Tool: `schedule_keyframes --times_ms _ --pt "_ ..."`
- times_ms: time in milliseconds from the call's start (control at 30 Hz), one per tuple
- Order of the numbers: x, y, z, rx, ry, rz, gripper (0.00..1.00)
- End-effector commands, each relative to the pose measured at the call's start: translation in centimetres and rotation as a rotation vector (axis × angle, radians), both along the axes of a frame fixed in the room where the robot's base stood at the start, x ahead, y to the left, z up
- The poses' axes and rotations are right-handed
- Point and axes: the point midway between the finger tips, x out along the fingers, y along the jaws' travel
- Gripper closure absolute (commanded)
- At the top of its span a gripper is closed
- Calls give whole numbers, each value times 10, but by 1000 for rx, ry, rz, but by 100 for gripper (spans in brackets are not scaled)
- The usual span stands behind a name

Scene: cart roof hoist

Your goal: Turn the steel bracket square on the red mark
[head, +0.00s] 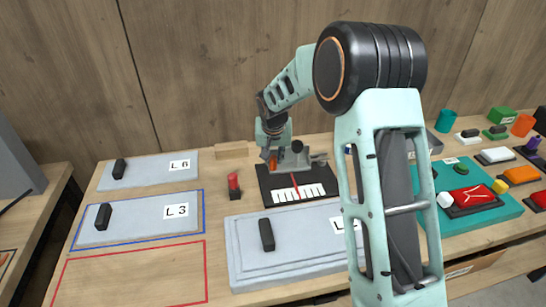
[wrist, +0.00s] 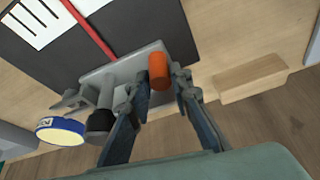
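The grey steel bracket (head: 297,156) stands on a black board (head: 265,188) at the back of the bench. In the wrist view, the bracket plate (wrist: 122,68) has an orange upright peg (wrist: 158,70) at one end and a black-ended rod beside it. The red mark (wrist: 92,32) is a thin line across the board that meets the bracket's edge; it also shows in the head view (head: 295,189). I cannot tell whether they are square. My gripper (wrist: 161,82) is open, its fingertips on either side of the orange peg with narrow gaps. In the head view my gripper (head: 270,148) partly hides the bracket.
A wooden block (head: 232,150) lies left of the board. A red-topped item (head: 233,183) stands nearby. A grey L-labelled plate (head: 290,245) lies in front. A blue-rimmed disc (wrist: 61,131) is near the bracket's rod. A wooden wall stands close behind.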

Motion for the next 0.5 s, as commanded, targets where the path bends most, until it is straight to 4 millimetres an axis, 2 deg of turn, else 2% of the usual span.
schedule_keyframes --times_ms 33,133,500 --pt "0 -1 -1 -1 2 -2 74" --pt "0 -1 0 -1 1 -1 64" --pt "-1 0 6 0 -3 -1 64"
